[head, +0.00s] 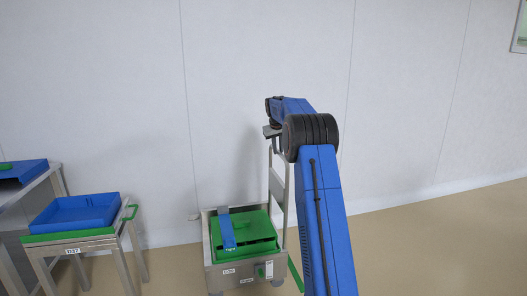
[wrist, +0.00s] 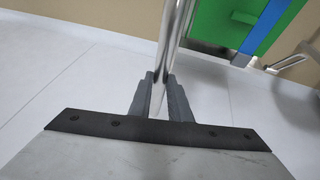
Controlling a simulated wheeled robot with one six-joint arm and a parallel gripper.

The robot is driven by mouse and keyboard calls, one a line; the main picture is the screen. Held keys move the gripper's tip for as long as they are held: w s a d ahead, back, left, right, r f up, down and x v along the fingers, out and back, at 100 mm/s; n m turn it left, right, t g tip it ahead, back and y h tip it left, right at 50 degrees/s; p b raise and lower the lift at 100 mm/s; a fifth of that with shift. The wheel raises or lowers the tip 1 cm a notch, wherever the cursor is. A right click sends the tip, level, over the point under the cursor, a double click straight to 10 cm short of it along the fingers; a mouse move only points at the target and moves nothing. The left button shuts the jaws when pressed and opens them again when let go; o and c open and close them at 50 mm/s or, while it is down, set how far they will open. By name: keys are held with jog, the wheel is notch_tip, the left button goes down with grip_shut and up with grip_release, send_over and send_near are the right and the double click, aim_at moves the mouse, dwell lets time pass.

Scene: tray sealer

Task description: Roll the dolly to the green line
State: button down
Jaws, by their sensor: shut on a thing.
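The dolly (head: 213,266) is a grey metal box on wheels with a tall tube handle (head: 270,175). It stands on the floor near the wall and holds a green crate (head: 262,226) with a blue piece across it. My gripper (head: 271,131) is at the top of the handle. In the wrist view its dark fingers (wrist: 162,95) are shut around the shiny handle tube (wrist: 176,35). A green line (head: 296,275) shows on the floor just right of the dolly; my arm hides part of that area.
A metal stand (head: 130,258) with a green top carries a blue tray (head: 75,213), left of the dolly. Another metal table (head: 28,188) with a blue tray is at the far left. The pale wall (head: 230,90) is close behind. Open floor (head: 440,240) lies to the right.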

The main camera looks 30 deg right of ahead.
jog(key=s+d, duration=0.2)
jog(key=d, duration=0.5)
jog(key=shift+d, duration=0.35)
jog(key=shift+s+r, duration=0.1)
jog(key=shift+s, duration=0.05)
jog(key=c, duration=1.6)
grip_release()
jog(key=shift+d, duration=0.2)
jog(key=shift+c, duration=0.2)
jog(key=shift+a, duration=0.1)
jog(key=v, duration=1.7)
jog(key=shift+a+r, duration=0.15)
